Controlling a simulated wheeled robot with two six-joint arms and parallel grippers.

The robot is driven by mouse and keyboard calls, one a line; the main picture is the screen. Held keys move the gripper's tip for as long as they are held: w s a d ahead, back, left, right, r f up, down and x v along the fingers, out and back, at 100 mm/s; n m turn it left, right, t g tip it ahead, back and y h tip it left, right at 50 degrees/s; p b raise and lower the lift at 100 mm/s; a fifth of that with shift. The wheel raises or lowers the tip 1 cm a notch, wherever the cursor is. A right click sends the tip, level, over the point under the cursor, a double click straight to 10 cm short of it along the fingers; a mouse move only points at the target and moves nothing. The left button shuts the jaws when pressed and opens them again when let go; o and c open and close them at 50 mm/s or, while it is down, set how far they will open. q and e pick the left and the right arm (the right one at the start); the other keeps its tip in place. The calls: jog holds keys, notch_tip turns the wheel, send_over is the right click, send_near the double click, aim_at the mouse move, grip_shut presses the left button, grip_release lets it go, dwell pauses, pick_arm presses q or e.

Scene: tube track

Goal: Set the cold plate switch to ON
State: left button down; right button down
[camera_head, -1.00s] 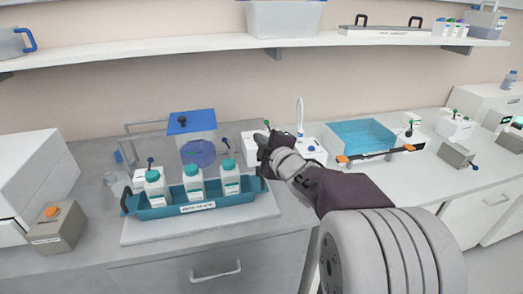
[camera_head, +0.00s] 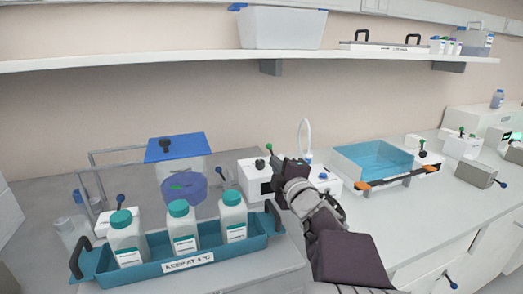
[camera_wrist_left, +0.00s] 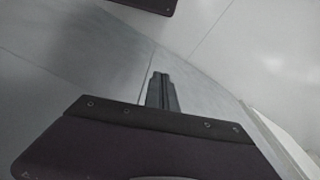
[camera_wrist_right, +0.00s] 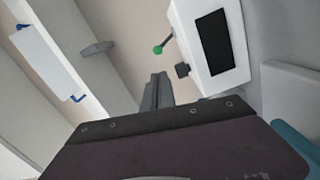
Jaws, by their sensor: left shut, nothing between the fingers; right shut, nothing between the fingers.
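A pale slab (camera_head: 285,262), perhaps the cold plate, lies under a teal tray (camera_head: 232,252) holding three white bottles with green caps. A white box (camera_head: 256,178) with a green-tipped lever (camera_head: 269,148) and a black knob (camera_head: 260,164) stands behind the tray's right end. The box (camera_wrist_right: 207,45) also shows its dark screen in the right wrist view. I cannot read which switch belongs to the cold plate. My right gripper (camera_head: 282,162) is shut and empty, close beside this box; contact cannot be told. My left gripper (camera_wrist_left: 161,76) is shut and empty, seen only in the left wrist view.
A small box with a blue-tipped lever (camera_head: 120,198) stands behind the tray at left. A clear blue-lidded container (camera_head: 176,150) is behind the bottles. A water bath (camera_head: 372,160) stands at right. A shelf (camera_head: 150,60) runs above.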

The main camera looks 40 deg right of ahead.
jog(key=b+x, duration=0.1)
jog(key=x, duration=0.9)
jog(key=shift+b, duration=0.4)
jog(key=shift+w+a, duration=0.1)
jog(key=shift+w, duration=0.05)
